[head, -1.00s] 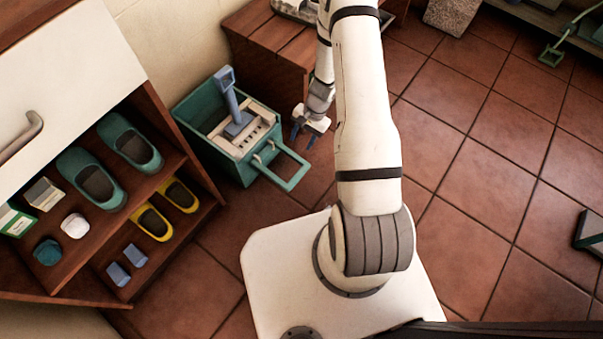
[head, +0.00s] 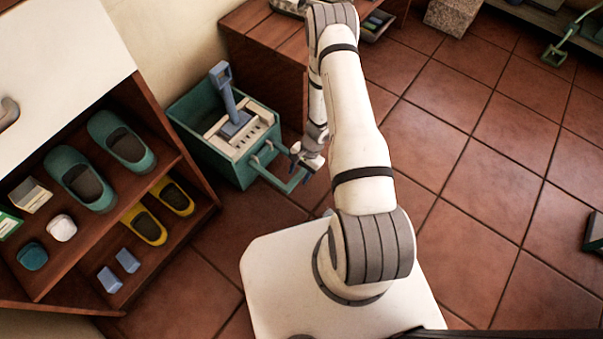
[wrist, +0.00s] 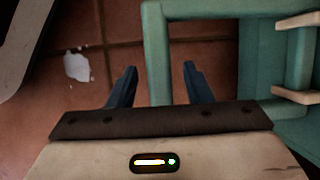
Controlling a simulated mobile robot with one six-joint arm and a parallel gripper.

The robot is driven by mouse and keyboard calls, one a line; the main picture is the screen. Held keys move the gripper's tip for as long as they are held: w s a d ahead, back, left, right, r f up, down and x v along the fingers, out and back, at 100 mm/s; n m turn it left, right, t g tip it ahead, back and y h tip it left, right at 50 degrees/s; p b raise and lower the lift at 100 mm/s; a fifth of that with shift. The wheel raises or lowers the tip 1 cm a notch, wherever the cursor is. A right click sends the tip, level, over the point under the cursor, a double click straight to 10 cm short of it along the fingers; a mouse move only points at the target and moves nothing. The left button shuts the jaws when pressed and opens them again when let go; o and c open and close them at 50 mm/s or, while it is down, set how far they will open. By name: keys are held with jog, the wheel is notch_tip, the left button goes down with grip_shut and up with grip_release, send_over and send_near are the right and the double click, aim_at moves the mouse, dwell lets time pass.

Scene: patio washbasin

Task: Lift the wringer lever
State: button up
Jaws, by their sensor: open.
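The wringer lever is a teal U-shaped loop (head: 272,181) sticking out low from the front of a teal bucket (head: 225,168). A cream wringer (head: 214,133) sits in the bucket, with a blue upright handle (head: 228,97) in it. My gripper (head: 300,158) is at the loop's outer end. In the wrist view my gripper (wrist: 160,68) is open, its two blue fingers on either side of the loop's outer bar (wrist: 158,45). The bar appears not gripped; its depth relative to the fingertips is unclear. Part of the bar is hidden behind the gripper body.
A wooden shelf unit (head: 190,215) with teal and yellow clogs stands at the left. A wooden bench (head: 265,45) stands behind the bucket. A stone block (head: 452,15) is at the back. The tiled floor (head: 480,190) at the right is mostly clear.

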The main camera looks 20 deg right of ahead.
jog(key=shift+c, duration=0.3)
grip_shut()
